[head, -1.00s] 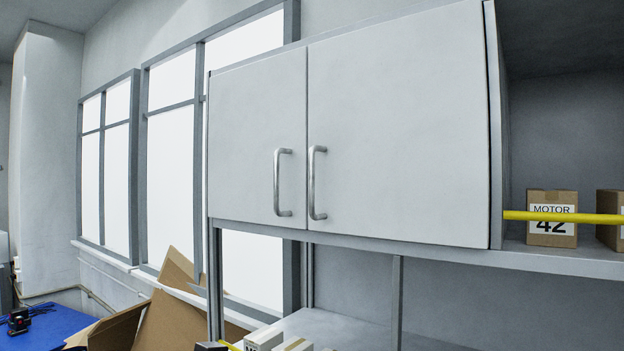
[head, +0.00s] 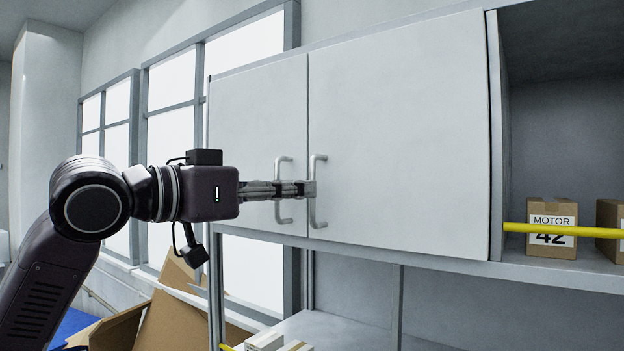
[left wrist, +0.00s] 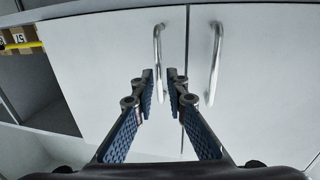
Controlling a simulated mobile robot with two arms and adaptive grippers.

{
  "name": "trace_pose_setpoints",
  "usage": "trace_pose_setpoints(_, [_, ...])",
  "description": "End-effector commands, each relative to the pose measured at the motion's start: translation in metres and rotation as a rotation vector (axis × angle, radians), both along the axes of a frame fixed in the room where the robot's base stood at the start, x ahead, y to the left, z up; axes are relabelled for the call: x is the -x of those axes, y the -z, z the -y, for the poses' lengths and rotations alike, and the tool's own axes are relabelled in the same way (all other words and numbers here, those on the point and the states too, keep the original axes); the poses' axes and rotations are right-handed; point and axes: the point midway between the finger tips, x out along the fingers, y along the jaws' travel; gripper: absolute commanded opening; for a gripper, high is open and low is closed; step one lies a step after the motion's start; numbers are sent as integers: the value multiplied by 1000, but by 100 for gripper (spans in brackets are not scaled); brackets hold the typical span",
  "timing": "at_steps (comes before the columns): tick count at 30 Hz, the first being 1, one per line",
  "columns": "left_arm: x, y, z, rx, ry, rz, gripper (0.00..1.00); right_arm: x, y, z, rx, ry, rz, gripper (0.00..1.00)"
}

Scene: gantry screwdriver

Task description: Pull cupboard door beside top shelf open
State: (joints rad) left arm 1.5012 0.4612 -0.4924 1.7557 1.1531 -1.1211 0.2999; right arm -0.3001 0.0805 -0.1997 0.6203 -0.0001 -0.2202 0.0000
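The cupboard has two white doors, and both are closed. The right door (head: 400,130), beside the open shelf (head: 560,120), has a bar handle (head: 318,222) near its left edge. The left door (head: 250,120) has a matching handle (head: 284,215). My left gripper (head: 308,188) comes from the left across the left door's handle and reaches the right door's handle. In the left wrist view, my gripper (left wrist: 161,78) has its fingers on either side of the right door's handle (left wrist: 158,45), with gaps showing. The left door's handle (left wrist: 216,60) is outside the fingers. My right gripper is out of view.
A yellow bar (head: 565,231) runs in front of the open shelf, where a box marked MOTOR 42 (head: 552,215) stands. Small boxes (head: 265,341) lie on the lower surface. Cardboard (head: 170,320) stands at the lower left. Space in front of the right door looks clear.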

Motion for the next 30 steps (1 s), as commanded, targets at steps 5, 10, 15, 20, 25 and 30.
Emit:
trace_pose_setpoints(5, [-17,-3,20,0,2,-1,13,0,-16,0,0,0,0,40])
trace_pose_setpoints(10, [-24,-1,27,0,1,0,13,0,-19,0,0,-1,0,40])
trace_pose_setpoints(15, [-25,1,28,-1,0,1,13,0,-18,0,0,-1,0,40])
trace_pose_setpoints(20, [-25,1,27,-1,0,1,4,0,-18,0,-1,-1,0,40])
trace_pose_setpoints(25, [-25,0,27,-1,0,1,0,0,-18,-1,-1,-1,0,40])
trace_pose_setpoints(30, [-25,0,27,0,0,1,0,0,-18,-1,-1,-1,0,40])
